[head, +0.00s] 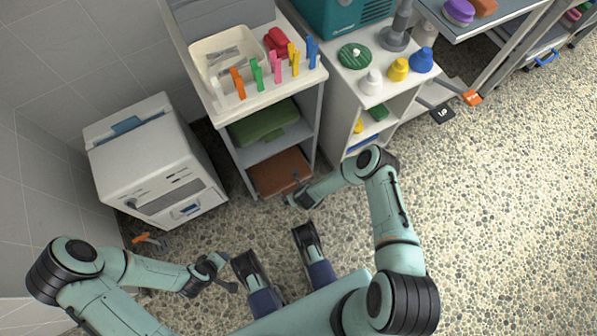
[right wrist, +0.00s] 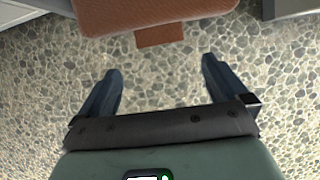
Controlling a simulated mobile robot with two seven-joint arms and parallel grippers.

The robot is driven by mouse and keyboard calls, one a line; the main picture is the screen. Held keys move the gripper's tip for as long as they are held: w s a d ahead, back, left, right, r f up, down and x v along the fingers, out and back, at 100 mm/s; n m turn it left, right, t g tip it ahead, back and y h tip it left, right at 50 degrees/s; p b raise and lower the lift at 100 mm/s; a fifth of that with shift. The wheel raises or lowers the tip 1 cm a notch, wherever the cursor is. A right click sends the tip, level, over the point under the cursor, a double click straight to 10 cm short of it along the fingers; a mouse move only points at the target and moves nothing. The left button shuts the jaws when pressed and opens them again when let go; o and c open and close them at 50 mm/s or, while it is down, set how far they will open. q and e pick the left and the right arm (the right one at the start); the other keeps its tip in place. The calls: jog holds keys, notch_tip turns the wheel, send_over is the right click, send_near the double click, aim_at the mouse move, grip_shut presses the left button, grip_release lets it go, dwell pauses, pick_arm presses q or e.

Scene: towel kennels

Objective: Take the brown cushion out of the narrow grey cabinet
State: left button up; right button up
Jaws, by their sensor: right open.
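The narrow grey cabinet (head: 227,133) stands open-fronted at the middle of the head view. The brown cushion (head: 281,172) lies in its bottom compartment. In the right wrist view the cushion (right wrist: 150,14) fills the top, with a small brown tab (right wrist: 160,36) on its near edge. My right gripper (head: 290,201) is low in front of the cabinet. Its fingers (right wrist: 160,68) are open and empty, apart from the cushion, with the tab ahead between them. My left gripper (head: 228,274) is empty, away from the cabinet, and its fingers look spread.
A green cushion (head: 265,124) lies on the shelf above. Coloured pegs and a cream tray (head: 205,47) stand on the cabinet top. A white machine (head: 160,155) stands to the left, a white shelf unit (head: 345,92) to the right.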

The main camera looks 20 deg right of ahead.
pick_arm(q)
jog(key=shift+w+d+r+p, duration=0.1)
jog(key=shift+d+r+p, duration=0.2)
jog(key=shift+r, duration=0.3)
jog(key=shift+w+d+r+p, duration=0.1)
jog(key=shift+d+r+p, duration=0.15)
jog(key=shift+r, duration=0.3)
pick_arm(e)
jog(key=v, duration=0.3)
jog(key=shift+r, duration=0.2)
pick_arm(q)
jog(key=shift+a, duration=0.1)
